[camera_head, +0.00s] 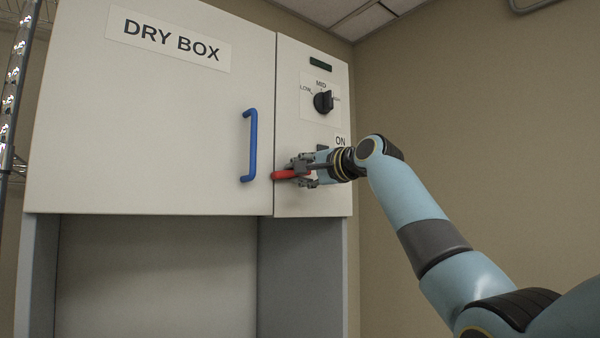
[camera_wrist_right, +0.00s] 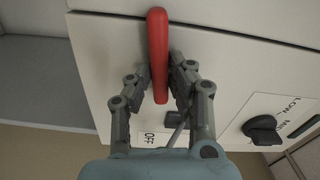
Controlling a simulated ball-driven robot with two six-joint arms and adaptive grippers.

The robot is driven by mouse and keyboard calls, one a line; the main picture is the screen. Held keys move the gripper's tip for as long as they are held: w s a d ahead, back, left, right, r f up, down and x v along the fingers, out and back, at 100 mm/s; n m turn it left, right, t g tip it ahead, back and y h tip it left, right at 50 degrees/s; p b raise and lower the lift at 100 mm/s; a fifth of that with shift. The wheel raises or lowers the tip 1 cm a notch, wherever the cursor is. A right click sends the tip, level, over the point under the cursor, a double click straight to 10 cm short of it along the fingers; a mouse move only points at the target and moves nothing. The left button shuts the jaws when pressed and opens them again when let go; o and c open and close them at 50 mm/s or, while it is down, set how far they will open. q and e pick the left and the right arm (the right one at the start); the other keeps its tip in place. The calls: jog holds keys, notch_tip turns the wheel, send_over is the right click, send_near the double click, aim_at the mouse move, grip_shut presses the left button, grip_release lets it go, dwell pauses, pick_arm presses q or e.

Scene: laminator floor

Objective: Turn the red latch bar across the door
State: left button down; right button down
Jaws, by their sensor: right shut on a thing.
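The red latch bar (camera_head: 287,174) lies about level on the front of the dry box, its left end at the seam by the door (camera_head: 150,120). It also shows in the right wrist view (camera_wrist_right: 158,45), running between the fingers. My right gripper (camera_head: 302,172) is shut on the bar; in the right wrist view its fingers (camera_wrist_right: 168,85) lie on both sides of it. The gripper hides the bar's right part in the head view. The blue door handle (camera_head: 250,146) stands upright to the left of the bar. My left gripper is not in view.
A black knob (camera_head: 323,101) sits on the panel above the gripper, and shows in the right wrist view (camera_wrist_right: 262,130). A small dark switch, partly hidden, is near the ON label (camera_head: 340,141). A wire rack (camera_head: 14,90) stands at the left. Below the door is an open bay (camera_head: 160,275).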

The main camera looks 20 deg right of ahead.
jog(key=shift+f+m, duration=0.1)
jog(key=shift+m, duration=0.9)
jog(key=c, duration=1.2)
grip_release()
jog(key=shift+d, duration=0.1)
jog(key=shift+c, duration=0.2)
jog(key=shift+s, duration=0.1)
jog(key=v, duration=1.1)
jog(key=shift+s, duration=0.4)
jog(key=shift+d, duration=0.1)
